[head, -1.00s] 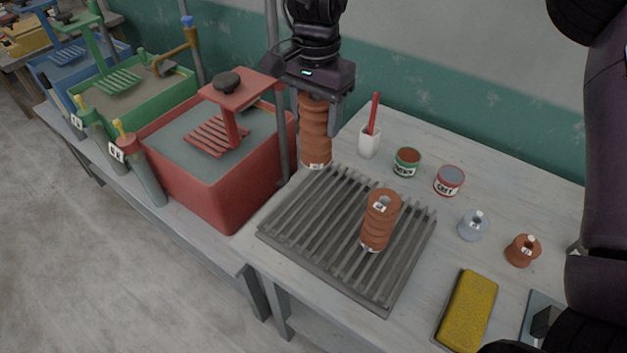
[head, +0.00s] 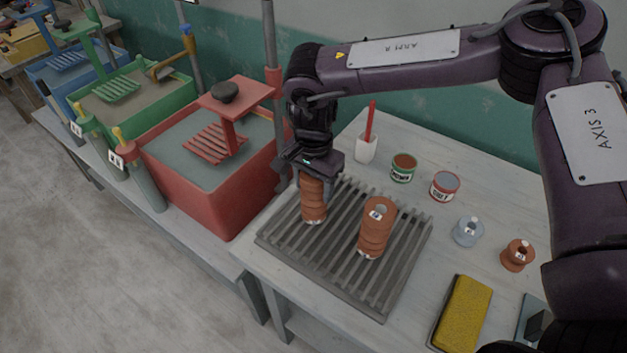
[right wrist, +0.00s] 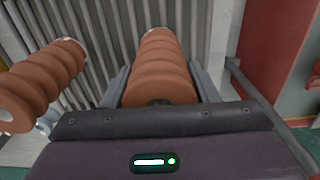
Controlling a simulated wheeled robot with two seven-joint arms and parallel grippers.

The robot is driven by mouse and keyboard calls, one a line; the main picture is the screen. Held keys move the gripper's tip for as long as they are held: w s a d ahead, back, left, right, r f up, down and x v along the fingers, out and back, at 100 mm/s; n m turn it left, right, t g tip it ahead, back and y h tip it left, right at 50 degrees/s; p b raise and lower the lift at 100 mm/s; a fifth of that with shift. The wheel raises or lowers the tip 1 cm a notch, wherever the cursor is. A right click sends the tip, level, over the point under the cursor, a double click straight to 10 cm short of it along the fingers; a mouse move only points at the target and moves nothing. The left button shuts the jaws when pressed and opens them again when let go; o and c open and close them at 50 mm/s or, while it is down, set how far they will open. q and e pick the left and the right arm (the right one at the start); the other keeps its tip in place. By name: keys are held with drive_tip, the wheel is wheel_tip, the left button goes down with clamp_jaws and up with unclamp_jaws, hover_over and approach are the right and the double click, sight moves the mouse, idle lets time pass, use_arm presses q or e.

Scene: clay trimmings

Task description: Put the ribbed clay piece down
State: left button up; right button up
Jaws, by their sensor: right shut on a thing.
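My right gripper (head: 313,175) is shut on a ribbed clay piece (head: 313,202), an upright terracotta cylinder with ridges. The piece is over the left part of the grey slatted rack (head: 345,292); its lower end appears at the slats, but I cannot tell whether it touches. In the right wrist view the held ribbed piece (right wrist: 159,65) lies between the two fingers. A second ribbed piece (head: 375,232) stands upright on the rack to the right, apart from the held one; it also shows in the right wrist view (right wrist: 40,82). My left gripper is not in view.
A white cup with a red stick (head: 366,148), two small tins (head: 403,168) (head: 444,187) and two small knobbed pieces (head: 467,232) (head: 517,256) stand right of the rack. A yellow sponge (head: 463,314) lies at the front. A red tub (head: 240,200) is at left.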

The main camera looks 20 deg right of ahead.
drive_tip(key=o, duration=1.1)
drive_tip(key=shift+f, duration=0.1)
drive_tip(key=shift+c, duration=0.2)
drive_tip(key=o, duration=0.5)
drive_tip(key=shift+r, duration=0.6)
wheel_tip(320, 180, up, 11)
drive_tip(key=b, duration=0.3)
drive_tip(key=shift+a+r, duration=0.1)
drive_tip(key=shift+s, duration=0.1)
